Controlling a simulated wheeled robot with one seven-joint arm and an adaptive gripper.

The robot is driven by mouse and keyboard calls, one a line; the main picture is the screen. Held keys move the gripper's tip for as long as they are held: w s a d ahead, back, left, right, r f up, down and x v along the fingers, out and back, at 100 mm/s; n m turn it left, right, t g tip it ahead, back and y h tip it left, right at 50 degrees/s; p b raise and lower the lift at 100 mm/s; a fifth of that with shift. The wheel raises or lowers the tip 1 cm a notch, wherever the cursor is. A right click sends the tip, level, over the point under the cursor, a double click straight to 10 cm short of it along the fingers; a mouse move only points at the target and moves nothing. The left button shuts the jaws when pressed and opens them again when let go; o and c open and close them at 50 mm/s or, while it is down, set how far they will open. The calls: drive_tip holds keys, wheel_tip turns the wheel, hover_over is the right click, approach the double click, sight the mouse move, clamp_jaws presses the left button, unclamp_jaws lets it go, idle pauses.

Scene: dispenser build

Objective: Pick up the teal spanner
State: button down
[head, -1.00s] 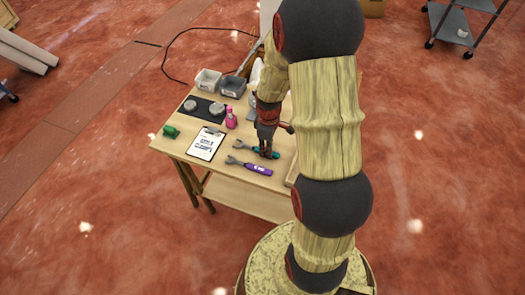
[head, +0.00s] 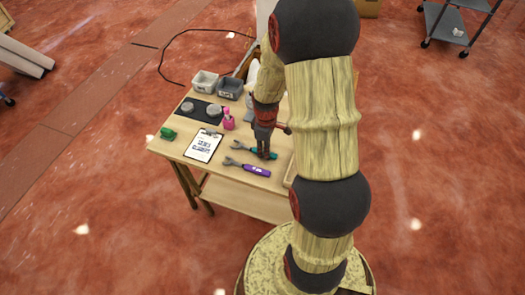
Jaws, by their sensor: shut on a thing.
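The teal spanner (head: 243,147) lies on the wooden table, its grey open jaw pointing left and its teal handle running right. My gripper (head: 264,157) points down over the handle and is shut on it. The fingers hide part of the handle, and a short teal end shows to their right. I cannot tell whether the spanner is clear of the tabletop. A purple spanner (head: 255,170) lies just in front of it, apart from the gripper.
The wooden table (head: 178,150) also holds a clipboard (head: 203,146), a green object (head: 168,133), a pink bottle (head: 229,120), a dark mat (head: 188,116) with grey round pieces, and a white bin (head: 205,81) beside a dark grey bin (head: 231,88). A wooden tray edge (head: 289,175) is at right.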

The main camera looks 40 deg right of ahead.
drive_tip(key=shift+r, duration=0.15)
drive_tip(key=shift+r, duration=0.2)
wheel_tip(320, 180, up, 3)
drive_tip(key=shift+s+d+r+p, duration=0.1)
drive_tip(key=shift+s+r+p, duration=0.05)
drive_tip(key=shift+p, duration=1.1)
drive_tip(key=s+d+r+p, duration=0.5)
drive_tip(key=s+r, duration=0.4)
drive_tip(key=s, duration=0.3)
drive_tip(key=shift+s+d, duration=0.15)
drive_tip(key=shift+d, duration=0.35)
drive_tip(key=c, duration=2.3)
unclamp_jaws()
clamp_jaws()
